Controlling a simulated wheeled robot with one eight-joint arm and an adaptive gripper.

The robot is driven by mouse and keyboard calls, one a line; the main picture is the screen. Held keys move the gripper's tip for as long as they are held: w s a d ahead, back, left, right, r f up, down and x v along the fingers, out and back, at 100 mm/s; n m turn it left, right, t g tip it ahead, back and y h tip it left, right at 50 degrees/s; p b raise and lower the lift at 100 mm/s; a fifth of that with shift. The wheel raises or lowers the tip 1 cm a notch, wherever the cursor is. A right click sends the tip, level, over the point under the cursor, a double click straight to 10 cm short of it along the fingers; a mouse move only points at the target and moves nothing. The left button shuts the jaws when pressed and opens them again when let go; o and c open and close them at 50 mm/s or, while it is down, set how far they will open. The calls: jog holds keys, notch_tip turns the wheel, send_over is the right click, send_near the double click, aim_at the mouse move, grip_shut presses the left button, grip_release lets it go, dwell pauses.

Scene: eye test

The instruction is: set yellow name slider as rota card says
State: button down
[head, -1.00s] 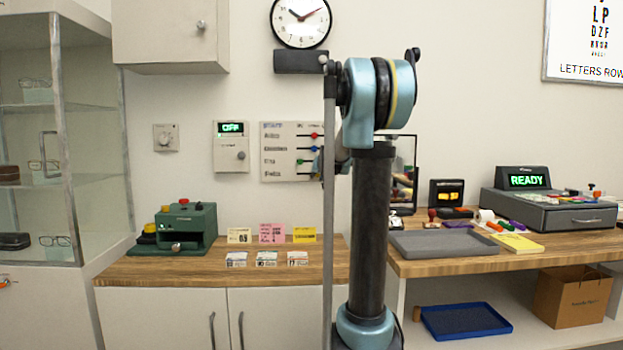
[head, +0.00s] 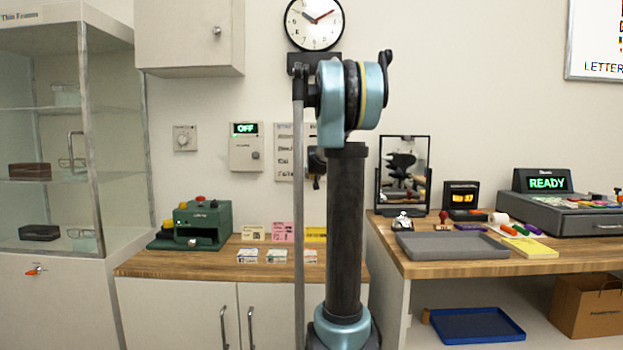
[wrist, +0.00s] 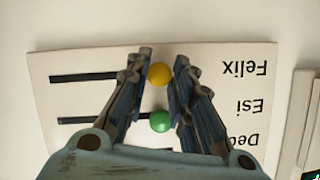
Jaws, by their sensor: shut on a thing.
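The name board (head: 284,135) hangs on the wall, mostly hidden behind my arm in the head view. In the wrist view the board (wrist: 85,62) shows upside down, with the names Felix and Esi beside dark slots. My gripper (wrist: 161,72) has its fingers on either side of the yellow name slider (wrist: 159,74), in Felix's row, and is shut on it. The green slider (wrist: 160,121) is in Esi's row, between the fingers lower down. Cream, pink (head: 283,232) and yellow cards stand on the left counter; I cannot tell which is the rota card.
A wall box reading OFF (head: 246,150) is left of the board. A green machine (head: 203,225) and several small cards sit on the left counter. On the right counter are a grey tray (head: 450,246), a mirror and a READY unit (head: 543,180).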

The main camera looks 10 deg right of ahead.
jog(key=c, duration=1.4)
grip_release()
jog(key=shift+a, duration=0.3)
jog(key=shift+s+d, duration=0.1)
jog(key=v, duration=1.1)
jog(key=shift+s, duration=0.3)
jog(key=s+a+f+n+g, duration=0.1)
jog(key=s+a+f+g, duration=0.2)
jog(key=s+f, duration=0.8)
jog(key=s+a+f+n+g+y, duration=0.1)
jog(key=s+a+f+n+g, duration=0.1)
jog(key=s+f, duration=1)
jog(key=s+a+f+n+g, duration=0.2)
jog(key=s+a+f+g, duration=0.3)
jog(key=s+f, duration=0.7)
jog(key=s+g, duration=0.1)
jog(key=s, duration=0.9)
jog(key=shift+s+y, duration=0.15)
jog(key=shift+y, duration=0.25)
